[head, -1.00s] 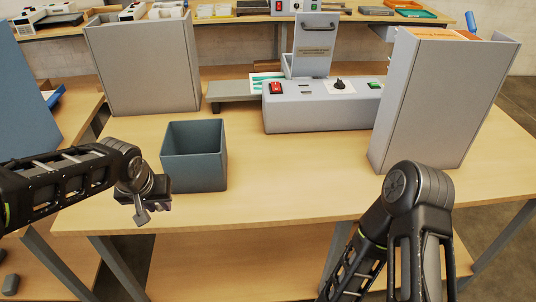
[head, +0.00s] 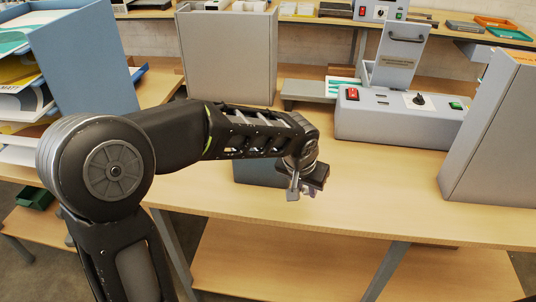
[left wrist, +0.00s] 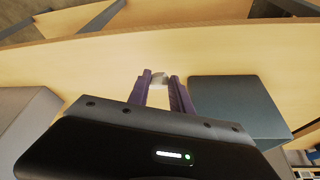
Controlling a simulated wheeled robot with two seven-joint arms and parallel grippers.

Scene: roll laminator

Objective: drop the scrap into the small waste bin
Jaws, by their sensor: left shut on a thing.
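My left gripper (head: 309,188) is just right of the bin in the head view. In the left wrist view its purple fingers (left wrist: 160,82) are shut on a small pale grey piece, the scrap (left wrist: 159,79). The scrap is too small to make out clearly in the head view. My right gripper does not show.
The roll laminator (head: 395,122) stands behind and to the right. A tall grey box (head: 228,55) is at the back, and another tall grey panel (head: 490,140) stands at the right. The table front (head: 390,205) between them is clear.

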